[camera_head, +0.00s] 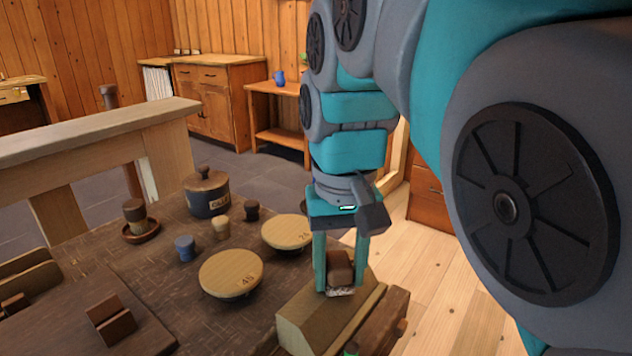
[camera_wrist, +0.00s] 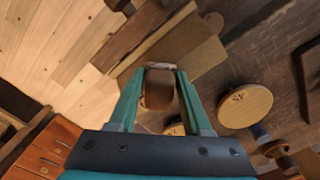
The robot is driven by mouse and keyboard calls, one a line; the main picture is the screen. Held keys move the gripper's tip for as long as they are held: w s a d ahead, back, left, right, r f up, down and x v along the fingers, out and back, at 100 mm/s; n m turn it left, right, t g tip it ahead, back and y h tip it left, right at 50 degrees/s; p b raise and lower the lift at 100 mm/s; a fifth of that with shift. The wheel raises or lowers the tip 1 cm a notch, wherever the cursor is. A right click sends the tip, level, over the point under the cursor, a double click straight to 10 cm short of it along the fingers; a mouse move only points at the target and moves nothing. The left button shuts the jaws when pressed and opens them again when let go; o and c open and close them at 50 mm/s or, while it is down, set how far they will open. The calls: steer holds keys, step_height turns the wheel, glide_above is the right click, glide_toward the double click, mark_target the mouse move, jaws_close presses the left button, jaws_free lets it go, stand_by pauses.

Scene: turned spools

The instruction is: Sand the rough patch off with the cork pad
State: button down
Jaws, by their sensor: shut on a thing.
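My gripper (camera_head: 340,275) points down with its teal fingers shut on a brown block, which I take to be the cork pad (camera_head: 340,265). In the wrist view the pad (camera_wrist: 159,90) sits between the two fingers. A whitish speckled strip, apparently the rough patch (camera_head: 340,291), shows at the pad's lower edge and also in the wrist view (camera_wrist: 160,65). It lies on the pale wooden workpiece (camera_head: 304,318) at the table's right end. The pad is at or just above this surface; I cannot tell whether it touches. The pad hides part of the patch.
Two round wooden discs (camera_head: 231,273) (camera_head: 287,232) lie left of the workpiece. Beyond them are a blue spool (camera_head: 185,248), a tan spool (camera_head: 221,228), a dark spool (camera_head: 252,210) and a lidded jar (camera_head: 207,199). A redder wooden piece (camera_head: 382,325) adjoins the workpiece's right side.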

steer(key=shift+w+d+f, duration=0.3)
steer(key=shift+w+d, duration=0.2)
steer(key=shift+w, duration=0.1)
steer(key=shift+r+p, duration=1.6)
steer(key=shift+r, duration=1.6)
steer(key=shift+f, duration=0.1)
